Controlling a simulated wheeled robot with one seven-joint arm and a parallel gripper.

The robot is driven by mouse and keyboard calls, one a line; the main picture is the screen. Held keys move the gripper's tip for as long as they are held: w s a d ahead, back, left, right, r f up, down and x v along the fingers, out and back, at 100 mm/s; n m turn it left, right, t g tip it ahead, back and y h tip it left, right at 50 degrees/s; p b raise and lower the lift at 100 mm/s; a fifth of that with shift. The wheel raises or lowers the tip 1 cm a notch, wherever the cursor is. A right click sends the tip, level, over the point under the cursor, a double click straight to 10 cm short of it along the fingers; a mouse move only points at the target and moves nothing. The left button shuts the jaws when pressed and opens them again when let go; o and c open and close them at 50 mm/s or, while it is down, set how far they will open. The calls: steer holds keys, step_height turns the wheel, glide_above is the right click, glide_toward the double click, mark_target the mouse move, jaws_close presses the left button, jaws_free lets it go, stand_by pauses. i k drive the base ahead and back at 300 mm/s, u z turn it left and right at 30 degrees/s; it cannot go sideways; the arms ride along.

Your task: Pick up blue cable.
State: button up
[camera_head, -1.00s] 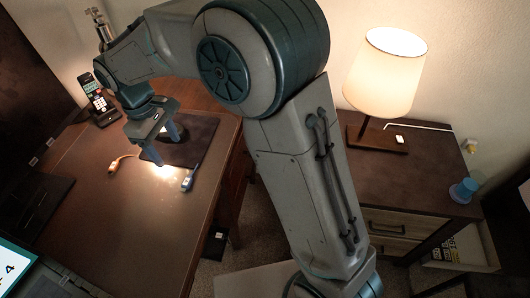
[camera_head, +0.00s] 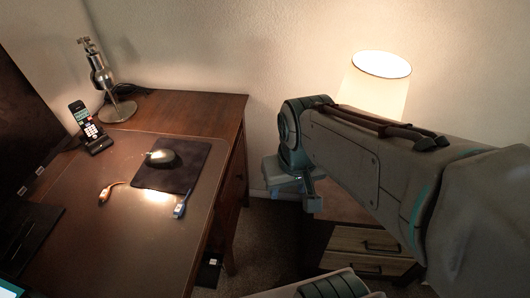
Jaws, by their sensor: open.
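My gripper (camera_head: 295,197) is off the desk to the right, beyond the desk's right side and in front of the lamp stand. It is open, and no object shows between its fingers. It is well apart from the cable. My arm reaches in from the right and does not cover the cable.
An orange cable (camera_head: 108,191) lies left of the black mouse pad (camera_head: 174,179), which bears a dark mouse (camera_head: 164,158). A cordless phone (camera_head: 90,129) and metal desk lamp (camera_head: 103,82) stand at the back left. A lit shaded lamp (camera_head: 381,75) is behind my arm.

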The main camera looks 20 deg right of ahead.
mark_target(178, 211)
steer(key=u, duration=1.55)
steer(key=k, duration=0.3)
steer(key=u, duration=0.1)
steer(key=i, duration=0.3)
steer(key=z, duration=0.05)
